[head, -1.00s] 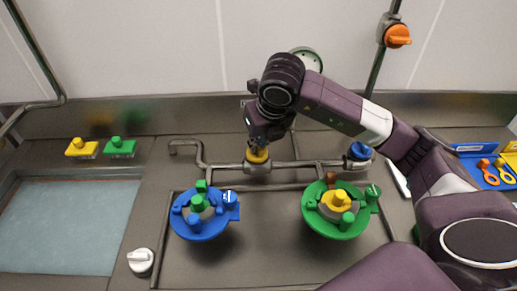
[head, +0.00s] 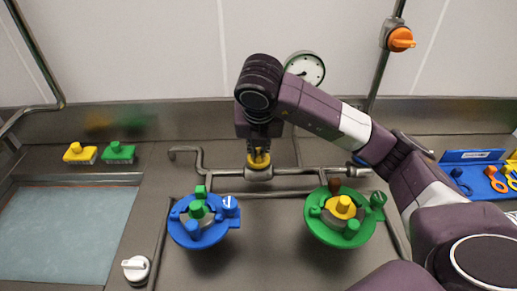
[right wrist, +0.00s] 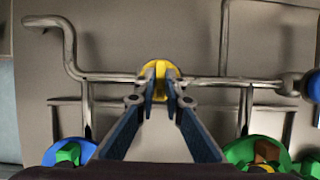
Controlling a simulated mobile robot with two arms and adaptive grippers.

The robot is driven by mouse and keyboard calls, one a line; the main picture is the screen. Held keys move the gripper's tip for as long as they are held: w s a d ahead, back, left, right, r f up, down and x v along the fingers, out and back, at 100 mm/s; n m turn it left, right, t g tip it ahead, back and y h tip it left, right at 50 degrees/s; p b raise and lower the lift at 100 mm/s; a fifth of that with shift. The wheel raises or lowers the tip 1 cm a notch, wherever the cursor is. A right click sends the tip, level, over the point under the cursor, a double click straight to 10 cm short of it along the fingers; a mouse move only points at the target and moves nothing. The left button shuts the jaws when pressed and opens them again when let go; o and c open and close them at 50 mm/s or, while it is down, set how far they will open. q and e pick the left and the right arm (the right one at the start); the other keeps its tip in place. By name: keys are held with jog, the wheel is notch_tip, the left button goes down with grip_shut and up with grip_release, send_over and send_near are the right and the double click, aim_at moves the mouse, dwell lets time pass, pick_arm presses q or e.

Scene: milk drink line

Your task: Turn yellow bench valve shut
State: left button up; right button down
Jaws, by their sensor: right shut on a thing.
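The yellow bench valve (head: 258,160) is a round yellow knob on the grey pipe at the back of the bench. It also shows in the right wrist view (right wrist: 159,68), with its raised grip bar running along the gripper's line, across the pipe. My right gripper (head: 259,150) points down over the knob. In the right wrist view its two fingers (right wrist: 160,92) are shut on the yellow valve, one on each side of the bar. The fingers hide part of the knob. My left gripper is not in view.
A blue valve (right wrist: 312,86) sits on the same pipe to the right. A blue fixture (head: 190,232) and a green fixture (head: 318,228) stand in front. A round gauge (head: 305,68) rises behind my right arm. A white knob (head: 136,268) is at the front left.

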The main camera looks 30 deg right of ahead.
jog(key=shift+r, duration=0.15)
jog(key=c, duration=2)
grip_release()
jog(key=shift+v, duration=5.9)
jog(key=shift+s, duration=0.1)
